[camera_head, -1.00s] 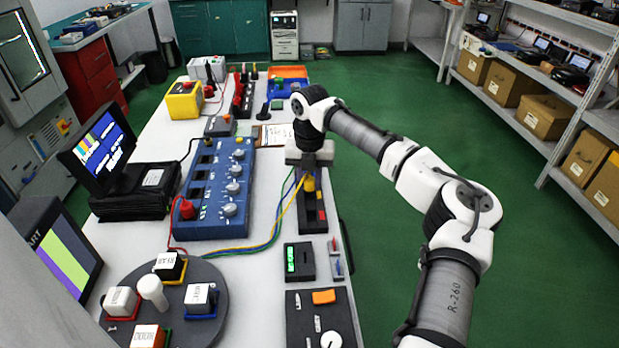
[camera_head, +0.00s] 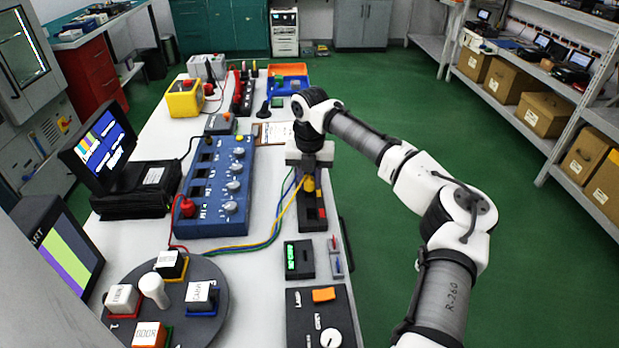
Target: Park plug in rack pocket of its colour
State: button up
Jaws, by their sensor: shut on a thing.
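My gripper (camera_head: 309,172) points down at the right side of the bench. It is shut on a yellow plug (camera_head: 309,184), which has a yellow cable running from it to the left. The plug is over or in the narrow black rack (camera_head: 311,226) with coloured pockets; I cannot tell whether it is seated. A red plug (camera_head: 187,206) stands on the left front of the blue panel (camera_head: 215,221). My gripper hides the rack's far end.
The blue panel with several knobs lies left of the rack. A grey turntable (camera_head: 207,271) with labelled blocks is at the front left. A black meter (camera_head: 299,260) and a control box (camera_head: 293,333) stand in front of the rack. A clipboard (camera_head: 274,133) lies behind.

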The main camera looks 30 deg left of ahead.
jog(key=shift+f, duration=0.8)
jog(key=o, duration=1)
jog(key=shift+o, duration=0.2)
notch_tip(320, 180, up, 14)
jog(key=b, duration=0.2)
jog(key=shift+f, duration=0.15)
